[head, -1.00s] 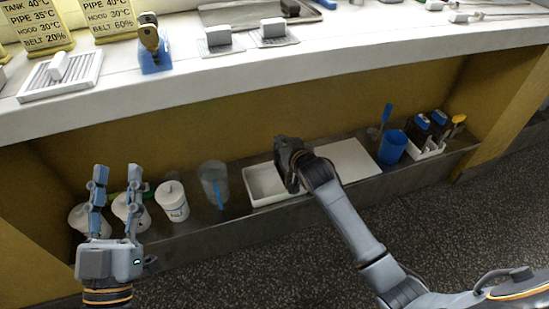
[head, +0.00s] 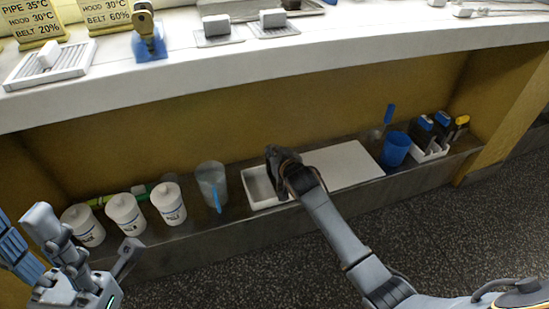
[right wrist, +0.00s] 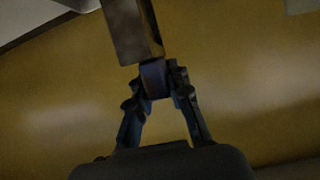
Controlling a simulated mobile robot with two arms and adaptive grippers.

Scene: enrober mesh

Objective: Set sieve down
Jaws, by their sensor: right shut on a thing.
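My right gripper (head: 279,160) is over the low shelf, at the right end of a shallow white tray (head: 250,185). In the right wrist view my right gripper (right wrist: 160,95) is shut on the dark end of a narrow bar, which I take for the sieve (right wrist: 133,30). The bar runs up out of the picture, brownish and metallic, and its far part and any mesh are hidden. In the head view my arm and hand hide the sieve. My left gripper (head: 20,212) is open and empty at the lower left, partly cut off by the picture edge.
A flat white board (head: 345,163) lies right of the tray. Left stand a clear jug (head: 211,178) and several white tubs (head: 169,202). A blue cup (head: 395,150) and a white caddy (head: 432,154) stand right. The white counter (head: 330,60) overhangs the shelf.

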